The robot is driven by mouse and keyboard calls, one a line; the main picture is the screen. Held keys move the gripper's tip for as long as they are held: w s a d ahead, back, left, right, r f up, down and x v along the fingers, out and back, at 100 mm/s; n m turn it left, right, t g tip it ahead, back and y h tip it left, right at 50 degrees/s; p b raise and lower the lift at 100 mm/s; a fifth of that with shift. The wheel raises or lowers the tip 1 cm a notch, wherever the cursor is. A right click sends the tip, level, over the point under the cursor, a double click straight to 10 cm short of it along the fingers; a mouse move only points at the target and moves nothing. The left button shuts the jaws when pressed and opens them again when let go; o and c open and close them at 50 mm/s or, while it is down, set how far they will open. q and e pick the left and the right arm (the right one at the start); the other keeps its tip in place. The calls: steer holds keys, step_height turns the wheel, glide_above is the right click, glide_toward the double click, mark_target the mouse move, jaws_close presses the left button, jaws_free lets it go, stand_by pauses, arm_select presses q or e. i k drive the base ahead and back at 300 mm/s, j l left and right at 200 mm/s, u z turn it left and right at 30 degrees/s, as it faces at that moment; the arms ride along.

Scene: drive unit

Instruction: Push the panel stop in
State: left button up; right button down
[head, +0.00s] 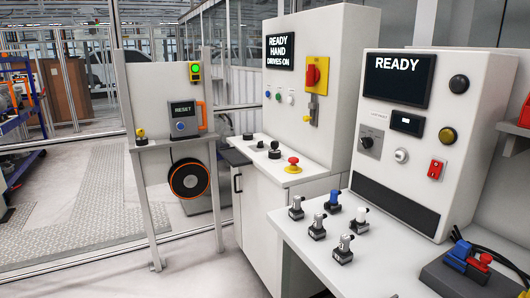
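A red mushroom-head stop button (293,163) with a yellow base sits on the ledge of the middle cabinet (330,140). It stands upright with its red head raised above the base. A second red button (525,112) on a yellow body shows at the right edge, partly cut off by the frame. I cannot tell from any label which one is the panel stop. The right panel's screen (398,78) reads "READY". Neither of my grippers is in view.
Several small grey connectors (344,249) stand on the right bench. A dark block (455,278) with blue and red parts lies at its front right. Black knobs (274,149) sit on the ledge near the stop button.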

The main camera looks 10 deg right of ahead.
mark_target(293, 161)
steer(key=i+l+u, duration=0.2)
steer(key=i, duration=0.3)
steer(key=i+l+u, duration=0.1)
steer(key=i+u, duration=0.15)
steer(key=i, duration=0.3)
